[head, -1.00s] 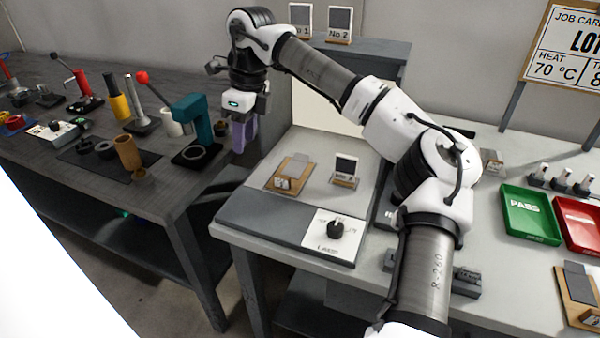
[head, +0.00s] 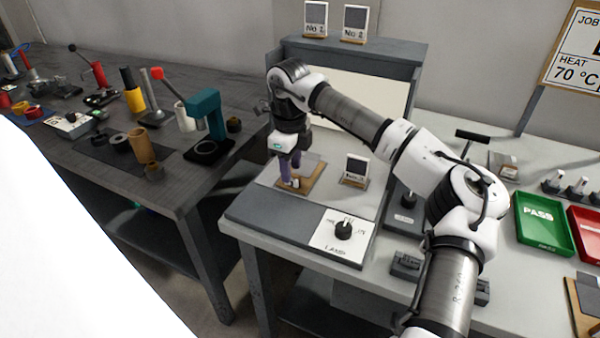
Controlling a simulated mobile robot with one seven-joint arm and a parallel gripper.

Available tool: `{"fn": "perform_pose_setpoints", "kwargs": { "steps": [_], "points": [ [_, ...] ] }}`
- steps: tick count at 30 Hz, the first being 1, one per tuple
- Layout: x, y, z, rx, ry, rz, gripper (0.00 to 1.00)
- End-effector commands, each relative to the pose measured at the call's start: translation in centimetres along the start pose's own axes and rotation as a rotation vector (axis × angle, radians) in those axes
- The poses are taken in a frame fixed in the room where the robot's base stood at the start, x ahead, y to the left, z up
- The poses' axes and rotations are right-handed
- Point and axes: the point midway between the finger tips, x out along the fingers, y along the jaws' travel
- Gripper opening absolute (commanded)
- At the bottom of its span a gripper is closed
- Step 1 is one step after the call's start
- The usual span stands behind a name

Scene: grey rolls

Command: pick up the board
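The board (head: 316,181) is a small flat brown wooden board with a grey sheet on it and a small pale tag or block at its front left. It lies on the pale top of the lamp stand. My gripper (head: 290,181) points down at the board's left part, with its two purple fingers at the small tag. The fingers hide part of the board and tag. I cannot tell whether they are closed on anything.
A small framed card (head: 356,170) stands just right of the board. The lamp panel with a black knob (head: 343,229) is in front. A green PASS tray (head: 543,224) is at the right. The dark bench (head: 190,180) at left holds several tools.

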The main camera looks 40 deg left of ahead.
Motion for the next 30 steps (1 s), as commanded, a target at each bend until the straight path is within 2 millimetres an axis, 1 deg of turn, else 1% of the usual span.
{"fn": "perform_pose_setpoints", "kwargs": {
  "steps": [3, 6, 14, 21, 23, 30],
  "points": [
    [1.7, 0.1, -0.1, -0.002, -0.001, 0.003, 0.38],
    [2.5, 0.1, -0.1, -0.002, -0.002, 0.001, 0.38],
    [2.8, 0.1, -0.1, -0.001, -0.001, 0.0, 0.38],
    [2.8, 0.1, -0.1, -0.001, -0.001, 0.0, 0.07],
    [2.8, 0.1, -0.1, -0.001, -0.001, 0.0, 0.0],
    [2.7, 0.1, -0.1, -0.001, -0.001, 0.0, 0.0]
  ]
}}
